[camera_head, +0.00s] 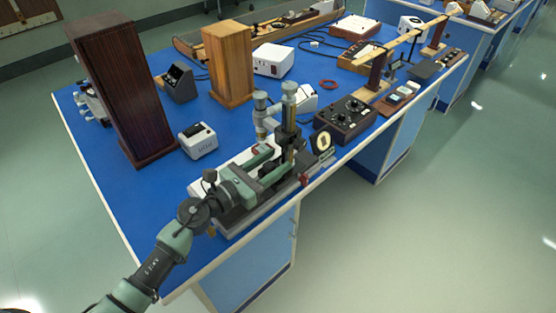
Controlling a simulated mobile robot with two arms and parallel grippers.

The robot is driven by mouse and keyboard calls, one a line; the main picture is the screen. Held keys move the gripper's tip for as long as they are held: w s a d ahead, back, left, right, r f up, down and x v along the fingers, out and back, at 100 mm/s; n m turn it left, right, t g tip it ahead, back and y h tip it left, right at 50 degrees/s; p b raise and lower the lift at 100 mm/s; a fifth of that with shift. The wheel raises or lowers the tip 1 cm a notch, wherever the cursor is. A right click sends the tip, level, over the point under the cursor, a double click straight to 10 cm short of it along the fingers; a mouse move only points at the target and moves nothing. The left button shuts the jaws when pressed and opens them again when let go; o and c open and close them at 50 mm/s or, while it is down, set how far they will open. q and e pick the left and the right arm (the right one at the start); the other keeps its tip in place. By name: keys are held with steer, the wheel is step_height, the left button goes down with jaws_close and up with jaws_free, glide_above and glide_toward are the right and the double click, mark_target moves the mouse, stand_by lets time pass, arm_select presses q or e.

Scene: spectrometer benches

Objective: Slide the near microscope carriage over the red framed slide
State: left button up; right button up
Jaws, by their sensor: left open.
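The near microscope (289,105) stands upright on its carriage near the bench's front edge, with grey tubes and a dark post. Its long grey base (235,222) runs along that edge. My left gripper (280,158) is open, its two green fingers reaching toward the lower part of the microscope post. I cannot tell whether they touch it. Which of these is the red framed slide is unclear. My right gripper is out of view.
A dark wooden cabinet (122,90) and a lighter wooden box (229,62) stand behind. A white meter (198,140) sits left of the microscope, and a black control box (345,119) sits right. Bare blue bench top (135,200) lies at left.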

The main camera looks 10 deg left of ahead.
arm_select(q)
steer(key=b+v, duration=0.1)
steer(key=v, duration=0.4)
steer(key=shift+s+a+f, duration=0.1)
steer(key=shift+s+a, duration=0.05)
steer(key=shift+s, duration=0.05)
steer(key=shift+s+a, duration=0.15)
steer(key=shift+s, duration=0.1)
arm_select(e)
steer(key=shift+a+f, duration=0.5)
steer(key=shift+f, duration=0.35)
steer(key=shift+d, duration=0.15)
